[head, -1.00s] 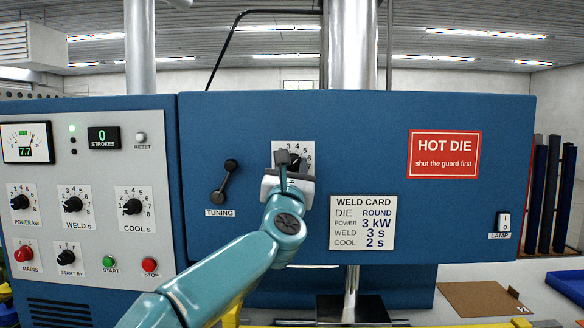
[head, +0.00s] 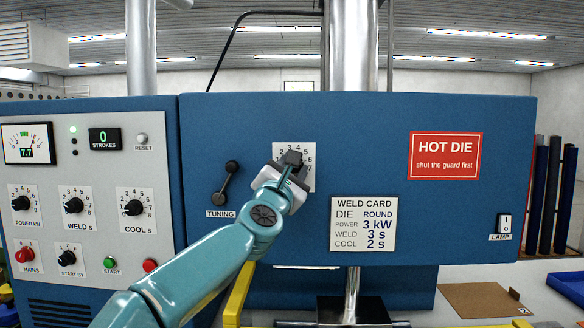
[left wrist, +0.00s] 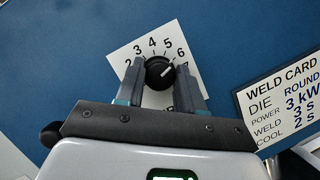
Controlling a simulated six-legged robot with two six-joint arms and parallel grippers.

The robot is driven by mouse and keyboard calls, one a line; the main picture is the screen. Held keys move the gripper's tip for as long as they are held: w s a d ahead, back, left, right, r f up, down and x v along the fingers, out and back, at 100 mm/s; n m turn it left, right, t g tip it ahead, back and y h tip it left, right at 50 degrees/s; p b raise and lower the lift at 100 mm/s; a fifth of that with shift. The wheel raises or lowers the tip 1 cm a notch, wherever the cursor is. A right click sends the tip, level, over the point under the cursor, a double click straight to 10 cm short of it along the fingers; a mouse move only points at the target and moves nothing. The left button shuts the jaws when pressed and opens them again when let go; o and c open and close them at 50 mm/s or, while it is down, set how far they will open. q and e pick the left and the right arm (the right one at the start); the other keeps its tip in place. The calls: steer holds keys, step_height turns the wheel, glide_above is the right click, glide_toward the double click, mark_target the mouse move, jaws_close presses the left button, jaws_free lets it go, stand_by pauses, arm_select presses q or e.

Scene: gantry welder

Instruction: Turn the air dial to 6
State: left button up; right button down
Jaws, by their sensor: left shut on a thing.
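The air dial (left wrist: 158,72) is a black round knob on a white plate with numbers, in the left wrist view. Its white pointer mark aims to the upper right, near the 6; the exact reading is hard to tell. My left gripper (left wrist: 160,78) has one finger on each side of the knob and is shut on it. In the head view my left gripper (head: 292,158) is tilted clockwise in front of the dial's white plate (head: 283,149) and hides the knob and the lower left of the plate. My right gripper is not in view.
The tuning lever (head: 226,182) stands out from the blue panel left of my gripper. The weld card (head: 362,224) is at lower right, below the red hot die sign (head: 444,155). The control panel with several black knobs (head: 73,206) is at the left.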

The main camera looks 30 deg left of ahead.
arm_select(q)
steer(key=shift+m, duration=0.3)
steer(key=o, duration=1)
steer(key=shift+o, duration=0.2)
steer(key=b+v, duration=0.6)
steer(key=v, duration=1)
steer(key=shift+s+b, duration=0.2)
steer(key=shift+b, duration=0.1)
